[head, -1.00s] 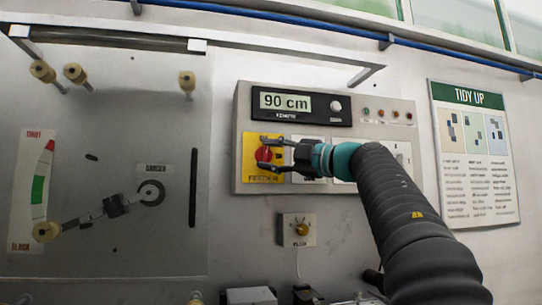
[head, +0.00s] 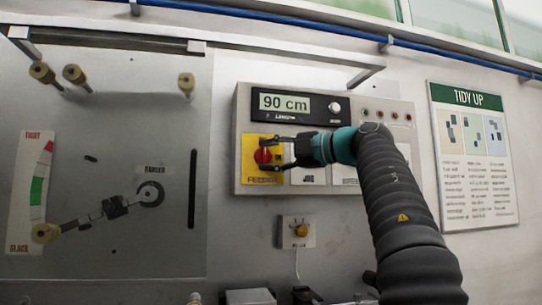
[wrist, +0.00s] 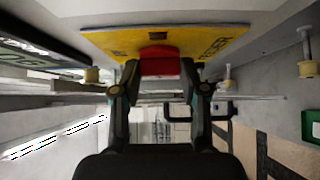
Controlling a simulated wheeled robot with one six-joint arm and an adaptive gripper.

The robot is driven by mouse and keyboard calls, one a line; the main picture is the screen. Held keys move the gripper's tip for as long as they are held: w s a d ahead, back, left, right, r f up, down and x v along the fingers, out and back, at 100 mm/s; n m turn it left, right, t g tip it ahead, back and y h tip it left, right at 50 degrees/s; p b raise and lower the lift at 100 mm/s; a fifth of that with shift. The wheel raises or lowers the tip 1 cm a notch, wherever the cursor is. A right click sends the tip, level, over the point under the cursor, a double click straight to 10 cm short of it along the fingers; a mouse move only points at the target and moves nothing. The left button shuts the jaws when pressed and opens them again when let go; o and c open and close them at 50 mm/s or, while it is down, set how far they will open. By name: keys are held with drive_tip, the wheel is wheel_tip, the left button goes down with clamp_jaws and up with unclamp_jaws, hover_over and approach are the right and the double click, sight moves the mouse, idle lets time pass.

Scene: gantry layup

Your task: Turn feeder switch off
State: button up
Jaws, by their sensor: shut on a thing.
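The feeder switch is a red knob (head: 263,156) on a yellow plate (head: 250,176) labelled FEEDER, at the left of the grey control panel. My gripper (head: 264,154) reaches in from the right, with one finger above the knob and one below it. In the wrist view my gripper (wrist: 160,78) has its fingertips at either side of the red knob (wrist: 160,60), shut on it. The yellow plate (wrist: 110,41) lies just beyond the fingertips. The exact angle of the knob is hard to read.
Above the switch is a display (head: 295,103) reading 90 cm. Small indicator lamps (head: 388,115) sit at the panel's upper right. A smaller knob box (head: 297,231) hangs below the panel. A gauge board (head: 130,240) with yellow rollers stands left; a TIDY UP poster (head: 473,155) hangs right.

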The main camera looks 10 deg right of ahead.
drive_tip(key=shift+f, duration=0.1)
drive_tip(key=o, duration=1.1)
drive_tip(key=shift+a, duration=0.15)
drive_tip(key=shift+o, duration=0.2)
drive_tip(key=v, duration=1.2)
drive_tip(key=shift+s, duration=0.1)
